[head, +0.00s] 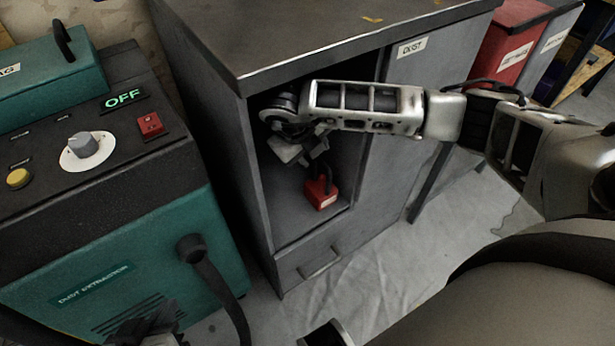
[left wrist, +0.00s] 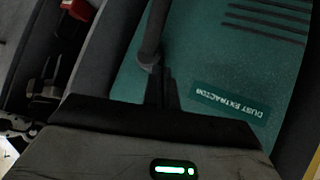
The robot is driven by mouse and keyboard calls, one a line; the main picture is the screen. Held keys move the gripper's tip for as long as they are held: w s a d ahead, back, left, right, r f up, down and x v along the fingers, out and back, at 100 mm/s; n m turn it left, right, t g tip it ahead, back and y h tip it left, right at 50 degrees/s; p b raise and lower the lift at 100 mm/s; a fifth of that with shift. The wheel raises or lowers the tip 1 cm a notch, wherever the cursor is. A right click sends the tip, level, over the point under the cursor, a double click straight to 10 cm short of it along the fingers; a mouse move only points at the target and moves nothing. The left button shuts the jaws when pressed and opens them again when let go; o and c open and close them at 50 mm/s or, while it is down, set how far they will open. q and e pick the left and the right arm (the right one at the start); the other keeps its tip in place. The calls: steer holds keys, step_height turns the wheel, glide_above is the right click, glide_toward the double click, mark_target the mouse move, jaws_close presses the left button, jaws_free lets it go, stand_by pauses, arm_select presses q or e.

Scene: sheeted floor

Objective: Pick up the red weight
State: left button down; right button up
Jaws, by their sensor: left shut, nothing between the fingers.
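The red weight (head: 321,194) is a small red block with a dark handle, inside the open grey cabinet (head: 256,180). Part of it also shows at the top left of the left wrist view (left wrist: 78,9). My right gripper (head: 317,172) reaches into the cabinet from the right, just above the weight, at its handle. Its fingers are dark and partly hidden, so I cannot tell whether they grip the handle. My left gripper (head: 150,318) is low at the bottom left in front of the teal machine. It is shut and empty in the left wrist view (left wrist: 161,85).
The teal dust extractor (head: 110,270) stands left of the cabinet, with a dark hose (head: 212,275) on its front close to my left gripper. A drawer (head: 320,260) is below the opening. Red (head: 505,55) and grey bins stand at the back right. Sheeted floor lies in front.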

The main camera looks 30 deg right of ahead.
mark_target(321, 161)
steer(key=b+x, duration=0.1)
steer(key=x, duration=0.5)
steer(key=shift+b, duration=0.3)
steer(key=b+x, duration=0.1)
steer(key=x, duration=0.4)
steer(key=shift+w+r+b, duration=0.1)
steer(key=shift+w+b, duration=0.05)
steer(key=shift+b, duration=0.2)
steer(key=shift+w+d+f, duration=0.1)
steer(key=shift+d+f, duration=0.15)
steer(key=shift+f, duration=0.05)
jaws_close()
arm_select(q)
steer(key=shift+w+d+r+t+h, duration=0.1)
steer(key=shift+d+r+t+h, duration=0.2)
steer(key=shift+r+t, duration=0.25)
steer(key=shift+w+d+r+t+h, duration=0.1)
steer(key=shift+d+r+t+h, duration=0.2)
steer(key=shift+r, duration=0.35)
steer(key=shift+a, duration=0.15)
arm_select(e)
steer(key=shift+w+r, duration=0.15)
steer(key=shift+r, duration=0.05)
